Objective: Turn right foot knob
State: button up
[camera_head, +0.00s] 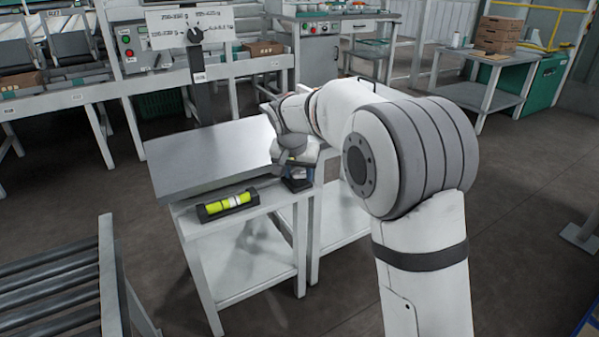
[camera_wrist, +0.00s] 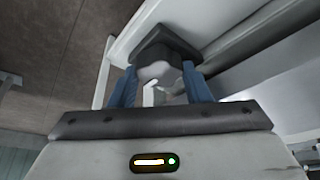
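A small white stand carries a grey metal plate (camera_head: 215,155). A spirit level with yellow-green vials (camera_head: 228,204) lies on the stand's front ledge. Right of it, a dark block (camera_head: 297,184) sits at the ledge's right end, under my gripper (camera_head: 298,166). In the wrist view a rounded grey knob (camera_wrist: 157,73) shows against a dark square base (camera_wrist: 165,45). The two blue fingers of my gripper (camera_wrist: 160,80) stand on either side of the knob, close to it. Whether they press on it is not clear. My gripper hides most of the knob in the head view.
A panel with a dial (camera_head: 194,35) stands on a post behind the plate. A roller conveyor (camera_head: 55,290) is at the front left. A bench with cardboard boxes (camera_head: 497,35) stands at the back right.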

jog(key=c, duration=0.3)
jog(key=shift+d, duration=0.15)
jog(key=shift+c, duration=0.3)
jog(key=shift+r+p, duration=0.1)
jog(key=shift+p, duration=0.25)
jog(key=n+y+p, duration=0.1)
jog(key=n+p, duration=0.1)
jog(key=p, duration=0.1)
jog(key=shift+r+n, duration=0.2)
jog(key=shift+n, duration=0.2)
jog(key=n+y+p, duration=0.1)
jog(key=n+p, duration=0.2)
jog(key=shift+d+f+n, duration=0.1)
jog(key=shift+n, duration=0.2)
jog(key=n, duration=0.1)
jog(key=n+g+y, duration=0.1)
jog(key=n, duration=0.2)
jog(key=shift+d+f+n+y, duration=0.1)
jog(key=shift+f+n+y, duration=0.2)
jog(key=shift+y, duration=0.1)
jog(key=n+g, duration=0.1)
jog(key=n, duration=0.1)
jog(key=n+g+y, duration=0.1)
jog(key=n, duration=0.2)
jog(key=shift+w+d+r, duration=0.1)
jog(key=shift+w+d, duration=0.05)
jog(key=shift+w, duration=0.05)
jog(key=shift+n, duration=0.4)
